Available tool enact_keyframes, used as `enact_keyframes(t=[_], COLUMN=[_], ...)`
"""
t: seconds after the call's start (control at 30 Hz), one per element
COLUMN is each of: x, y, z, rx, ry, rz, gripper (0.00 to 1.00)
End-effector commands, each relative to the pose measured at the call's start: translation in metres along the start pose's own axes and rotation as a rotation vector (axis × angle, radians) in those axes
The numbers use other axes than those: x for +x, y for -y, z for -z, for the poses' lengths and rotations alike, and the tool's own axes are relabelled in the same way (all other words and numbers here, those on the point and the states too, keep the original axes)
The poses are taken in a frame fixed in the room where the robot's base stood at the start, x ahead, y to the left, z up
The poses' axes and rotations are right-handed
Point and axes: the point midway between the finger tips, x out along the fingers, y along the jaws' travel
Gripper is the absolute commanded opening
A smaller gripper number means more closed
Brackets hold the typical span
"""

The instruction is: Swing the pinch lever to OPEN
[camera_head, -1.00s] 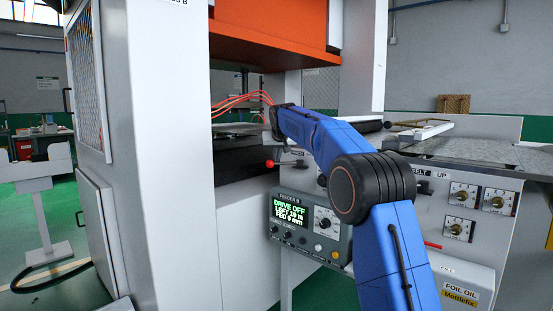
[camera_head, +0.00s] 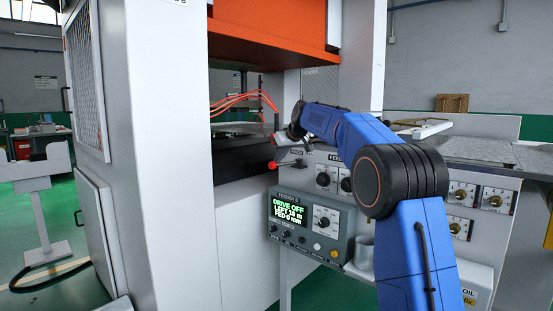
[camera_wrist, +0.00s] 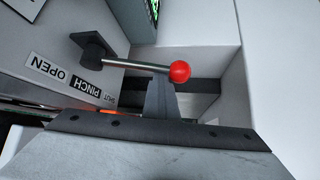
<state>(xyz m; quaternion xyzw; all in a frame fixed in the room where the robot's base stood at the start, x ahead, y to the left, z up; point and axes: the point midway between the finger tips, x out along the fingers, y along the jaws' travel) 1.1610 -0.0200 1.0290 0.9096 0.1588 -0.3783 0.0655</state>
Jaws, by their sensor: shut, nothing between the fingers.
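The pinch lever (camera_wrist: 130,65) is a thin metal rod on a dark pivot block, with a red ball at its free end. In the wrist view, the rod runs from the pivot at upper left to the ball at right. The label plate beside it reads OPEN, PINCH and SHUT; OPEN is at its left end. My gripper (camera_wrist: 160,80) is shut and empty, its tips at the rod close to the ball; I cannot tell whether they touch. In the head view, the red ball of the lever (camera_head: 271,166) shows left of my wrist; the fingertips are not clear there.
The feeder control box (camera_head: 312,222) with a lit screen hangs below the lever. A grey panel with knobs (camera_head: 462,195) is at right. A tall white machine column (camera_head: 165,150) stands at left, and an orange beam (camera_head: 265,45) spans above.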

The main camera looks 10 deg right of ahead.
Motion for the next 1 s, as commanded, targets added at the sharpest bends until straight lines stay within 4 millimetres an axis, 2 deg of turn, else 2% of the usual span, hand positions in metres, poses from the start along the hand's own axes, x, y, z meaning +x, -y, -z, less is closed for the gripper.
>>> enact_keyframes(t=[0.4,0.8,1.0], x=[-0.024,-0.045,-0.053], y=[-0.01,-0.03,-0.039], z=[-0.03,-0.052,-0.059], rx=[-0.265,-0.523,-0.534], ry=[0.007,0.007,0.008], rz=[0.269,0.522,0.531], gripper=[0.0,0.0,0.0])
